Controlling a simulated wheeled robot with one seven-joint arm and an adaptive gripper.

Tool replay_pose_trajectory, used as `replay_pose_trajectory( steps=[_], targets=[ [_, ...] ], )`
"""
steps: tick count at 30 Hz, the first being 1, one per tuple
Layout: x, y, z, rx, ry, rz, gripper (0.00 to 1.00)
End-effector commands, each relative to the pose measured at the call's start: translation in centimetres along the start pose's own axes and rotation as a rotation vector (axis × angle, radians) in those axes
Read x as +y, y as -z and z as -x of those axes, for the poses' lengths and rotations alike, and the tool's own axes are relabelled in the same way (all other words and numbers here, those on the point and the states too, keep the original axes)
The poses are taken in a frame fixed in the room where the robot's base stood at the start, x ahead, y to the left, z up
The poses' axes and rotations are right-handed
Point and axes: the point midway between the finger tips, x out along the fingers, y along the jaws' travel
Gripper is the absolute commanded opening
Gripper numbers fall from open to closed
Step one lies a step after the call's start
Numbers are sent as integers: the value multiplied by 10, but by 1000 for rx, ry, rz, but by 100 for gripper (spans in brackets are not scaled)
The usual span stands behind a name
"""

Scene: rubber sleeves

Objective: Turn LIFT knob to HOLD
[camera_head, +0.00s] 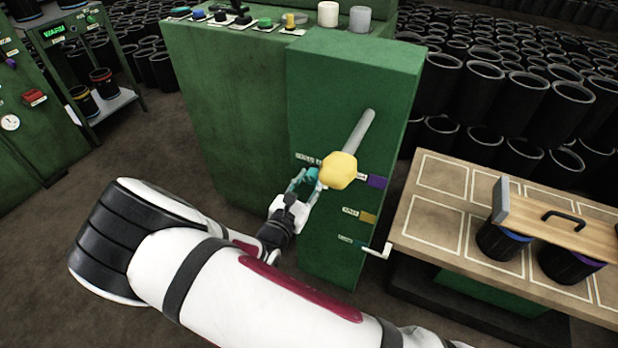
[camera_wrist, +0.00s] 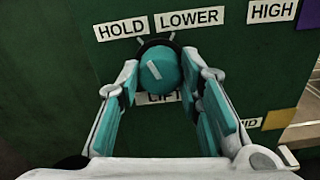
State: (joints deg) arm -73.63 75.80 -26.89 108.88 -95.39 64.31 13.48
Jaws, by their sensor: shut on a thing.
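The LIFT knob (camera_wrist: 160,70) is round and teal with a short white line on its face, tilted toward the upper left. It sits on a green panel, with the HOLD label (camera_wrist: 121,29) above left and the LOWER label (camera_wrist: 189,20) above right. A LIFT label (camera_wrist: 158,98) below it is partly covered. My gripper (camera_wrist: 166,82) has its teal-padded fingers on the knob's left and right sides, shut on it. In the head view my gripper (camera_head: 305,181) is at the green cabinet's front, and the knob (camera_head: 312,174) is partly hidden.
A grey rod with a yellow ball (camera_head: 339,170) juts out close right of my gripper. Purple (camera_head: 377,181) and yellow (camera_head: 368,217) tags and a white handle (camera_head: 377,251) lie right and below. A table (camera_head: 440,215) with black sleeves stands at the right.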

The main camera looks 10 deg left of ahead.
Motion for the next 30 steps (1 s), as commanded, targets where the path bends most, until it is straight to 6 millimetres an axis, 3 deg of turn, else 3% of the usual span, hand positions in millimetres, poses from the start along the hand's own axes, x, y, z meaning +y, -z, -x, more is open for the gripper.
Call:
replay_pose_trajectory(
  steps=[9, 26, 27, 30],
  targets=[
    [-1, 0, 1, 2, 1, 133, 5],
    [-1, 1, 1, 2, 1, 164, 5],
    [-1, 1, 1, 2, 1, 164, 37],
    [-1, 1, 0, 2, 1, 164, 53]
  ],
)
